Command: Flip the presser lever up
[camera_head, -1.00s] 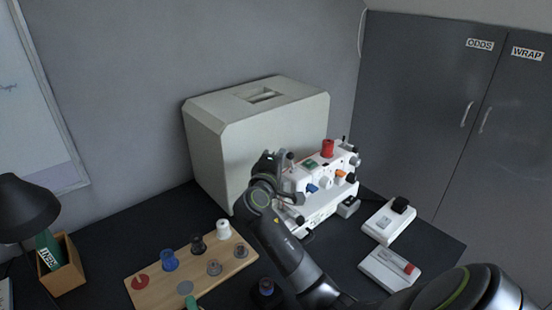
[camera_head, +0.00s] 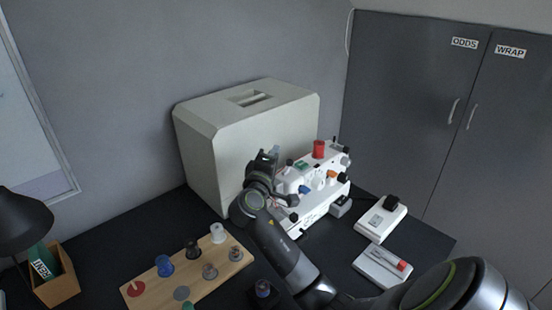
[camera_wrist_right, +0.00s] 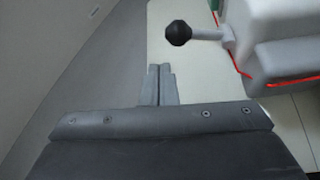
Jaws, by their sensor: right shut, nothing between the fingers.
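The white sewing machine (camera_head: 318,194) stands on the dark desk with a red spool on top. In the right wrist view a lever with a black ball knob (camera_wrist_right: 178,33) sticks out sideways from the machine's pale body (camera_wrist_right: 280,40). I take it for the presser lever. My right gripper (camera_head: 267,155) is beside the machine's left end. In the wrist view its fingertips (camera_wrist_right: 160,68) are together and empty, just below the knob in the picture, with a visible gap. Whether they are level with the knob in depth I cannot tell. My left gripper is not in view.
A large pale case (camera_head: 215,130) stands close behind the gripper and machine. A wooden board (camera_head: 165,292) with several spools lies at front left. Grey cabinets (camera_head: 410,110) stand behind.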

